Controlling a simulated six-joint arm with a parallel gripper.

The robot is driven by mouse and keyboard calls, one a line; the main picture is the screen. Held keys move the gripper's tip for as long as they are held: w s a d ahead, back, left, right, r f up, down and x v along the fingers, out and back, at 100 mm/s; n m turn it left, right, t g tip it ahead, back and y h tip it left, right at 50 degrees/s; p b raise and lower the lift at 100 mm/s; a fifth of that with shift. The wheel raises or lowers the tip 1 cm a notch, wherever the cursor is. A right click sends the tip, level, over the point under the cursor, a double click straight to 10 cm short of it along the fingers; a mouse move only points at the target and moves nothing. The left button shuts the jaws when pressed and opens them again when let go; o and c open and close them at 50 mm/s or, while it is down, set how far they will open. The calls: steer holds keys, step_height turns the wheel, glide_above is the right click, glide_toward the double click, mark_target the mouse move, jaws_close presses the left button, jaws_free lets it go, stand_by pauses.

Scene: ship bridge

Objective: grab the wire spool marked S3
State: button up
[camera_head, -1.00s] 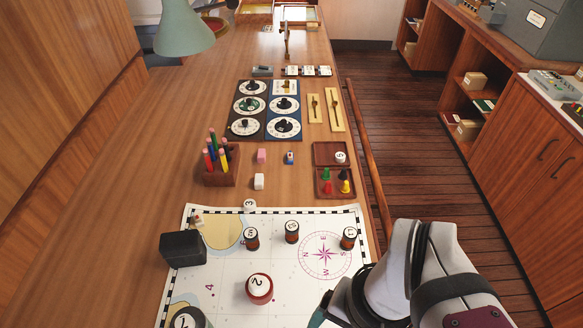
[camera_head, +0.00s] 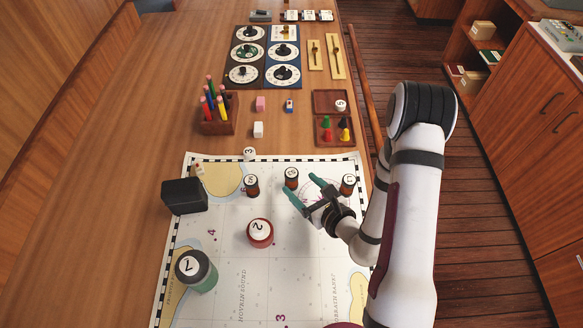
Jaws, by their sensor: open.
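Three small brown spools with white top labels stand upright in a row on the chart: a left spool (camera_head: 252,187), a middle spool (camera_head: 291,179) and a right spool (camera_head: 347,186). Their labels are too small and turned to read surely, so I cannot tell which is marked S3. My gripper (camera_head: 303,184) is open and empty, with its teal fingers pointing up and left over the compass rose. Its fingertips are close to the middle spool, one at its lower side and one to its right. I cannot tell whether they touch it.
A red container marked 2 (camera_head: 260,233), a green container marked 7 (camera_head: 200,275) and a black block (camera_head: 184,197) stand on the chart (camera_head: 250,285). Behind it are a pen holder (camera_head: 219,122) and a divided tray (camera_head: 326,145) with colored pawns. The chart's lower middle is clear.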

mark_target(295, 180)
steer(key=x, duration=0.5)
steer(key=shift+w+a, duration=0.2)
steer(key=shift+w, duration=0.05)
jaws_close()
